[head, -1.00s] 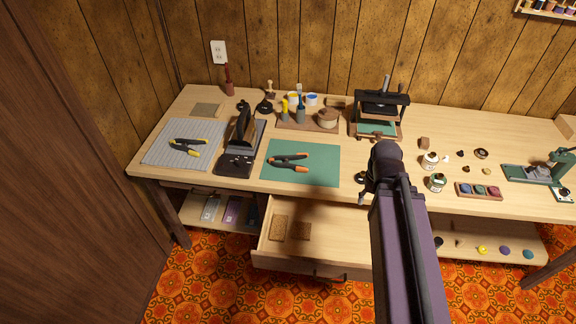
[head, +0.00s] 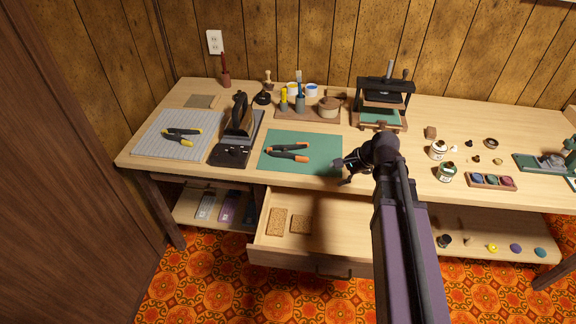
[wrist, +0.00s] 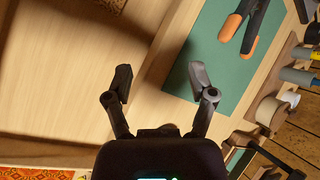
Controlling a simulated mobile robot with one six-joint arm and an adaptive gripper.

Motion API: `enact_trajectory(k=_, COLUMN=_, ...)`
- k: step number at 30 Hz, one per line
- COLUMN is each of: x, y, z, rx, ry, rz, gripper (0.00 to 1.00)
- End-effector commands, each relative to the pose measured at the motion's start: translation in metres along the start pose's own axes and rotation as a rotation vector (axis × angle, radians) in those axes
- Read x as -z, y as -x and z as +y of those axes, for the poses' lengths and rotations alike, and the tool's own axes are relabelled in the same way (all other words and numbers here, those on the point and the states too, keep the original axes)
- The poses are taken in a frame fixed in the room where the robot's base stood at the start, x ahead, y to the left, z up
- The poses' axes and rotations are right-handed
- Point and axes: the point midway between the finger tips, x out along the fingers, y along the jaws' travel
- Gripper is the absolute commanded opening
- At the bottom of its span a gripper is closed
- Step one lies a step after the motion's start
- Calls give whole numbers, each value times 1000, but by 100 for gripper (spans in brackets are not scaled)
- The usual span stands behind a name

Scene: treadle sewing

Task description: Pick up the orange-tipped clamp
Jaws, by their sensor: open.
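The orange-tipped clamp (head: 288,152) lies on the green mat (head: 318,138) on the workbench, its orange tips toward the right. In the wrist view part of the clamp (wrist: 246,26) shows at the top right, with its orange tips in sight and its far end cut off by the frame edge. My gripper (head: 345,172) is by the bench's front edge, to the right of the clamp and apart from it. In the wrist view my gripper (wrist: 160,84) is open and empty, with one finger over the mat's edge.
A yellow-tipped clamp (head: 181,135) lies on a grey mat (head: 150,138) at the left. An open drawer (head: 345,218) juts out below the bench.

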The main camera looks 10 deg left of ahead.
Motion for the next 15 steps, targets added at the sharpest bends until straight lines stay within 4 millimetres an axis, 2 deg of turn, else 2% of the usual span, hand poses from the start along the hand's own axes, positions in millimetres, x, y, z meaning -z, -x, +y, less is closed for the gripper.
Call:
enact_trajectory(k=1, x=9, y=-15, z=-6, rx=40, ry=-79, rz=-30, gripper=72)
enact_trajectory(k=6, x=18, y=-35, z=-34, rx=168, ry=-376, rz=-163, gripper=72)
enact_trajectory(k=15, x=32, y=-48, z=-72, rx=291, ry=-798, rz=-412, gripper=72)
